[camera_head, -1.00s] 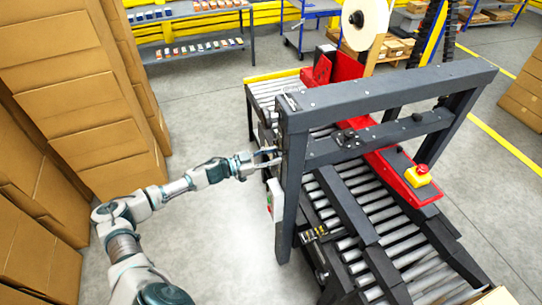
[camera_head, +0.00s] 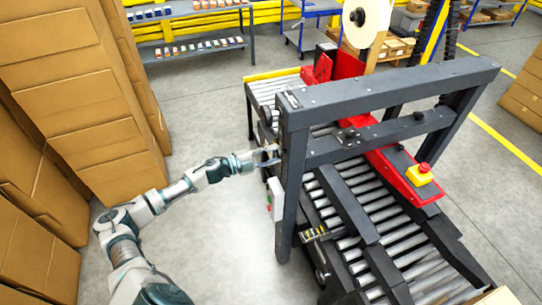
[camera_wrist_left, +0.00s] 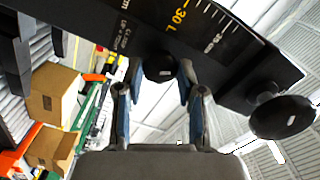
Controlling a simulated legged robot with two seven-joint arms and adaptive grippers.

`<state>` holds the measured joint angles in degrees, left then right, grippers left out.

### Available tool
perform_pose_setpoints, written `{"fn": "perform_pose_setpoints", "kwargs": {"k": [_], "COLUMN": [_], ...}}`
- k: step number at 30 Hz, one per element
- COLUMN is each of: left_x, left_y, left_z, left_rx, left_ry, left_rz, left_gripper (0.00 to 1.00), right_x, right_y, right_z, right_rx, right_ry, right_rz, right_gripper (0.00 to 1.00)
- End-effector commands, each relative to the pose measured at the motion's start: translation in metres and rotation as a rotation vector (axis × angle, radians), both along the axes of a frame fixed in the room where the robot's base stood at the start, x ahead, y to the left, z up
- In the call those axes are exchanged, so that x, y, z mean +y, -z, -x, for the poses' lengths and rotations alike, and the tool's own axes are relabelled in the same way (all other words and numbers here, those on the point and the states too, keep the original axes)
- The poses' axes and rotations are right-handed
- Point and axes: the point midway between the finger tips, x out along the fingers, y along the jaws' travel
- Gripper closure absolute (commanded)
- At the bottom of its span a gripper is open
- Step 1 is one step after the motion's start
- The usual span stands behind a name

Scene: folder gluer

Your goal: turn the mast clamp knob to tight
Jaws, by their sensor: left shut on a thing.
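The mast clamp knob (camera_wrist_left: 160,67) is a small black round knob in the left wrist view, on a dark bar with a printed scale and a partly readable "CLAMP" label. My left gripper (camera_wrist_left: 160,82) has its two blue-padded fingers on either side of this knob, shut on it. In the head view my left gripper (camera_head: 269,156) is at the left post of the dark grey mast frame (camera_head: 295,180). The knob cannot be made out there. How tight it is cannot be told. My right gripper is not in view.
A second, larger black knob (camera_wrist_left: 283,117) sits to the right in the wrist view. A switch box (camera_head: 275,199) is on the post just below my gripper. Stacked cartons (camera_head: 85,90) stand at the left; the floor between is clear.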

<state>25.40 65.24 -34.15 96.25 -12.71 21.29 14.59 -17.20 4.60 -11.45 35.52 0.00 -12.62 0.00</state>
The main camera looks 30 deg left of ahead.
Motion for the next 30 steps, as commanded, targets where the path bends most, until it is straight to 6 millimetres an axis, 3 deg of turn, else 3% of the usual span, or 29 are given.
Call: {"fn": "perform_pose_setpoints", "kwargs": {"k": [15, 30], "left_x": [-0.002, -0.004], "left_y": [0.001, 0.002], "left_z": [0.0, 0.001], "left_rx": [-0.245, -0.303], "left_ry": [0.001, 0.004], "left_rz": [-0.281, -0.354], "left_gripper": [0.97, 0.97], "right_x": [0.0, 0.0], "right_y": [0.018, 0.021], "right_z": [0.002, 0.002], "right_rx": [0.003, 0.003], "right_ry": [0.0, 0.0], "right_rz": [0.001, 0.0], "right_gripper": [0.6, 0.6]}}
